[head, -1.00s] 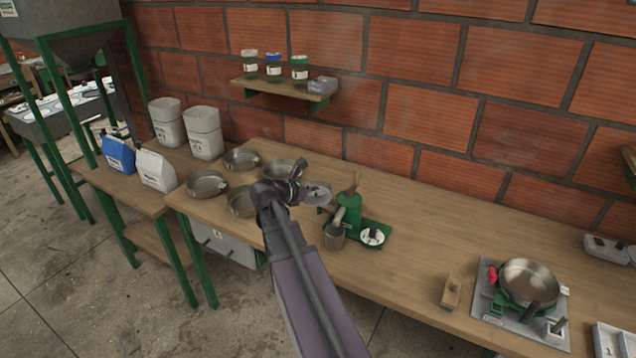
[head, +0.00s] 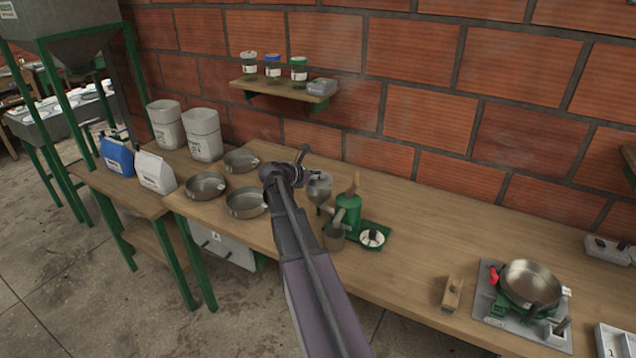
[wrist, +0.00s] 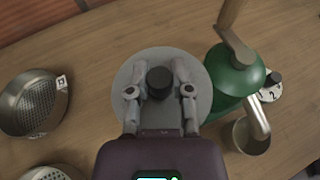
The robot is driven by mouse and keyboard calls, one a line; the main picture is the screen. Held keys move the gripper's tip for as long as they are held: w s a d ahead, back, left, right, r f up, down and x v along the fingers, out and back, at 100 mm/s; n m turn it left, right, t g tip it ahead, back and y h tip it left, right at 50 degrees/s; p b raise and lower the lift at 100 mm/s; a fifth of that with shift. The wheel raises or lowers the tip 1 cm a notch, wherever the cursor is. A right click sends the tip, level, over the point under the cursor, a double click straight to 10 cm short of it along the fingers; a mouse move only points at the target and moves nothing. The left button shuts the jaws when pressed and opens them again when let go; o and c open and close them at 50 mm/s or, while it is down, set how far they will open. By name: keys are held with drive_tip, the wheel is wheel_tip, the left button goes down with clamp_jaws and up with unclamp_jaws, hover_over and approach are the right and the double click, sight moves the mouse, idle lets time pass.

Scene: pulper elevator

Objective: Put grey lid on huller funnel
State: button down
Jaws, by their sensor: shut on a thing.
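The grey lid (wrist: 150,72) is a round disc with a black knob (wrist: 160,82). My gripper (wrist: 160,84) is shut on the knob, with one finger on each side. In the head view, my gripper (head: 302,176) is at the left side of the huller funnel (head: 320,188), a grey cone at the left of the green huller (head: 348,212). In the wrist view, the lid is left of the green huller body (wrist: 237,75) and hides the funnel beneath it. I cannot tell whether the lid touches the funnel rim.
Several round pans (head: 205,186) lie to the left. A shelf with jars (head: 283,90) is on the brick wall.

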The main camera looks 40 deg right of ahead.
sight(318, 183)
drive_tip(key=shift+w, duration=0.1)
drive_tip(key=shift+w+d, duration=0.15)
drive_tip(key=shift+d, duration=0.05)
drive_tip(key=shift+w+d+f+b, duration=0.25)
drive_tip(key=shift+d+f+b, duration=0.05)
drive_tip(key=shift+f+b, duration=1.55)
drive_tip(key=shift+f+b, duration=0.3)
drive_tip(key=shift+b, duration=0.05)
drive_tip(key=shift+f, duration=0.1)
drive_tip(key=c, duration=0.5)
unclamp_jaws()
